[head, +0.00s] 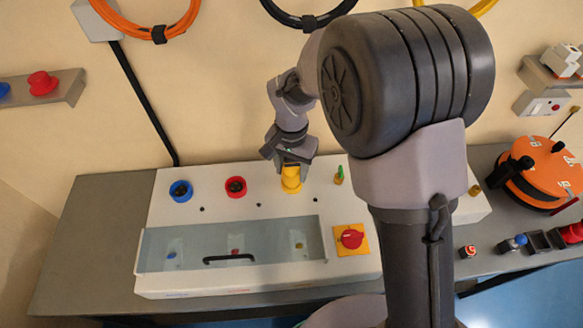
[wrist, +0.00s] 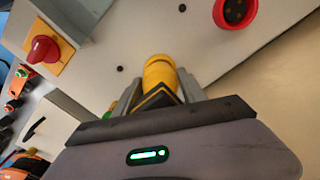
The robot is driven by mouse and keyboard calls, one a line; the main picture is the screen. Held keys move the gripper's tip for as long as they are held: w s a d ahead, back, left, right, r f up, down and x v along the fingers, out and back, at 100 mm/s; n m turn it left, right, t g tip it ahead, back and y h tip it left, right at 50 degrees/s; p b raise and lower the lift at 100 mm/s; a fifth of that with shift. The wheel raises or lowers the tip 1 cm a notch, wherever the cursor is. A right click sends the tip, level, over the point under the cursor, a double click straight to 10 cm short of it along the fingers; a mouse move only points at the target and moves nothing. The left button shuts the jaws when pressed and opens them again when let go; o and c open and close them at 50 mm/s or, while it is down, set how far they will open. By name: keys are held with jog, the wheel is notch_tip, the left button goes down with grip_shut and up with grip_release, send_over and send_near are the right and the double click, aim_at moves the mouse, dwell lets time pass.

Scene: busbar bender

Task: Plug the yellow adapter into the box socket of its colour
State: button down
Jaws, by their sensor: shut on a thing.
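My gripper (head: 290,163) points down over the white box (head: 215,207), to the right of its red socket. It is shut on the yellow adapter (wrist: 160,73), which shows between the fingers (wrist: 158,92) in the wrist view. In the head view yellow (head: 291,183) shows right under the fingers, at the third place in the socket row. I cannot tell there where adapter ends and yellow socket begins, or whether the adapter is seated. The blue socket (head: 181,190) and red socket (head: 236,187) are at the left; the red one also shows in the wrist view (wrist: 236,12).
The box has a clear window with a black handle (head: 230,259) and a red knob (head: 352,238) on a yellow plate. A small green-topped part (head: 339,175) stands right of the gripper. An orange round device (head: 545,180) and small parts lie at the right.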

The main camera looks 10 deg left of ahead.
jog(key=shift+f+b, duration=0.65)
jog(key=shift+f, duration=0.2)
jog(key=c, duration=0.6)
grip_release()
jog(key=shift+r, duration=0.1)
notch_tip(320, 180, up, 17)
jog(key=p, duration=0.5)
jog(key=shift+r, duration=0.2)
